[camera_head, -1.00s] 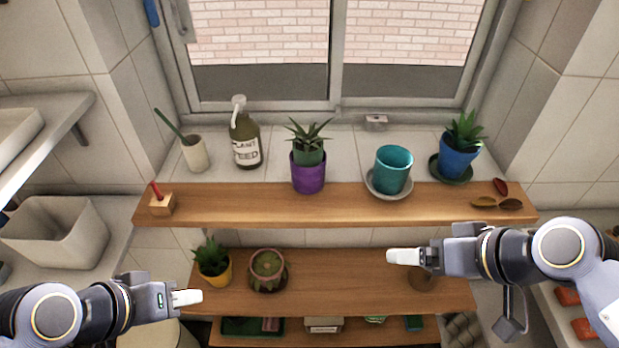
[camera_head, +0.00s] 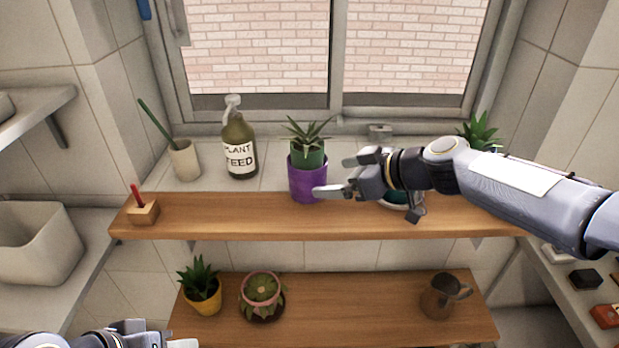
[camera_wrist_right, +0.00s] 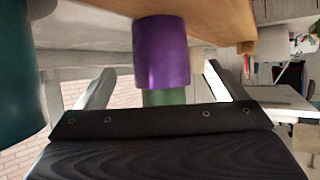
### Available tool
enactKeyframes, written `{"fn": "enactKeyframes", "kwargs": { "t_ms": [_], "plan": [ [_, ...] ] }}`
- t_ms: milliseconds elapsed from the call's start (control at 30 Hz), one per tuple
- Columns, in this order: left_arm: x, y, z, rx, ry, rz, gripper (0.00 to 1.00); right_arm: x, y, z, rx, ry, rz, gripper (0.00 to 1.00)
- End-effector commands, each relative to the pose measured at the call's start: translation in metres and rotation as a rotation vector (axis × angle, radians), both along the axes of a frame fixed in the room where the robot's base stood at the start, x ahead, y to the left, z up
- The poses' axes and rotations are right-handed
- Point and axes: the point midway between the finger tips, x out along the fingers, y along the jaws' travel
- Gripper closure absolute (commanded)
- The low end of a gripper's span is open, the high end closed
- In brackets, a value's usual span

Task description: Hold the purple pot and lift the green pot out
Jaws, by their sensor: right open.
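The purple pot (camera_head: 306,185) stands upright on the upper wooden shelf, with the green pot (camera_head: 308,160) nested in its top and a spiky plant growing from it. My right gripper (camera_head: 339,177) is open just right of the purple pot, fingers pointing at it. In the right wrist view, which is upside down, the purple pot (camera_wrist_right: 160,52) and green pot (camera_wrist_right: 163,97) appear ahead, between the two open fingers (camera_wrist_right: 158,85). No contact is visible. My left gripper (camera_head: 165,342) is low at the bottom left edge, mostly cut off; its opening cannot be told.
A plant feed bottle (camera_head: 239,145) and a cup with a stick (camera_head: 184,160) stand left of the pots. A teal pot (camera_wrist_right: 18,80) is close to the right gripper, mostly hidden by my arm in the head view. The shelf (camera_head: 230,212) is clear in front.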

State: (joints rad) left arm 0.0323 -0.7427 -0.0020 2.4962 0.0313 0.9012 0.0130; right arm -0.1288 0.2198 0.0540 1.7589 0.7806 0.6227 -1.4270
Motion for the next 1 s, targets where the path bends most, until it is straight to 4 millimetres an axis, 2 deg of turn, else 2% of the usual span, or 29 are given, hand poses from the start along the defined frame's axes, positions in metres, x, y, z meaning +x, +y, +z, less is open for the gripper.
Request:
{"fn": "enactKeyframes", "kwargs": {
  "t_ms": [233, 300, 500, 967, 1000],
  "plan": [
    [0.0, 0.0, 0.003, 0.0, 0.0, 0.0, 0.64, 0.018, 0.029, -0.019, 0.0, 0.005, 0.003, 0.09],
    [0.0, 0.0, -0.007, 0.0, 0.0, 0.0, 0.64, 0.023, 0.035, -0.028, -0.002, 0.001, 0.002, 0.09],
    [0.0, 0.0, -0.017, 0.0, 0.0, 0.0, 0.64, 0.033, 0.05, -0.036, -0.001, 0.002, 0.002, 0.09],
    [0.0, 0.0, -0.019, 0.0, 0.0, 0.0, 0.64, 0.038, 0.056, -0.037, 0.0, 0.001, 0.0, 0.09],
    [0.0, 0.0, -0.019, 0.0, 0.0, 0.0, 0.64, 0.038, 0.056, -0.037, 0.0, 0.001, 0.0, 0.13]
  ]
}}
